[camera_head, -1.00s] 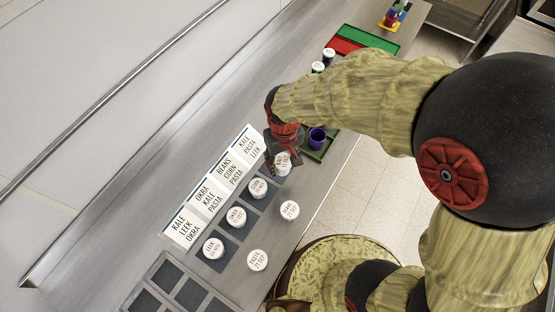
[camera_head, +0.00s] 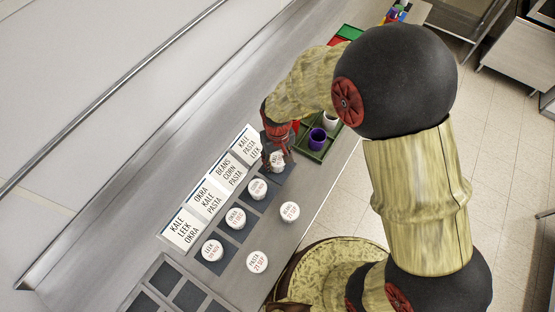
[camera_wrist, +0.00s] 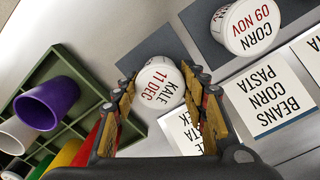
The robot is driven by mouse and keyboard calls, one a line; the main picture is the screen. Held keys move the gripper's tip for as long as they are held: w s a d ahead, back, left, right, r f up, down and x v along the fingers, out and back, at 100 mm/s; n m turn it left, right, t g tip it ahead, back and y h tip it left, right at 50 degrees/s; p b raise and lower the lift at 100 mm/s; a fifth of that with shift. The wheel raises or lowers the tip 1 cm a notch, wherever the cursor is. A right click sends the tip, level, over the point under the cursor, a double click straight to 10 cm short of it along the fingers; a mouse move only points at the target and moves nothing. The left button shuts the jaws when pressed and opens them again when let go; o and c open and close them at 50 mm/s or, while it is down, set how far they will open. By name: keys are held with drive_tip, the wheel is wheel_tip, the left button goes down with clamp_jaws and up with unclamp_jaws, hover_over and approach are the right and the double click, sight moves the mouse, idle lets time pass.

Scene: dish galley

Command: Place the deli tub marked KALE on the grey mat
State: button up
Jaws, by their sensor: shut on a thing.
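The white-lidded deli tub marked KALE 11 DEC (camera_wrist: 160,84) is between the fingers of my gripper (camera_wrist: 158,100) in the wrist view, and the gripper is shut on it. In the head view the tub (camera_head: 277,161) is under my gripper (camera_head: 277,150), partly covered by the fingers. A dark grey mat (camera_wrist: 152,48) shows just beyond the tub in the wrist view; in the head view a bit of this mat (camera_head: 287,172) shows beside it. The tub overlaps the mat, but I cannot tell whether it touches it.
The CORN tub (camera_wrist: 245,27) stands on the neighbouring mat. OKRA (camera_head: 235,218) and LEEK (camera_head: 212,250) tubs stand on mats in the same row. BEANS (camera_head: 289,211) and PASTA (camera_head: 257,261) tubs stand on bare counter. A green tray (camera_head: 318,152) holds cups. Printed cards (camera_head: 207,195) line the row.

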drive_tip(key=shift+f, duration=0.15)
drive_tip(key=o, duration=1.2)
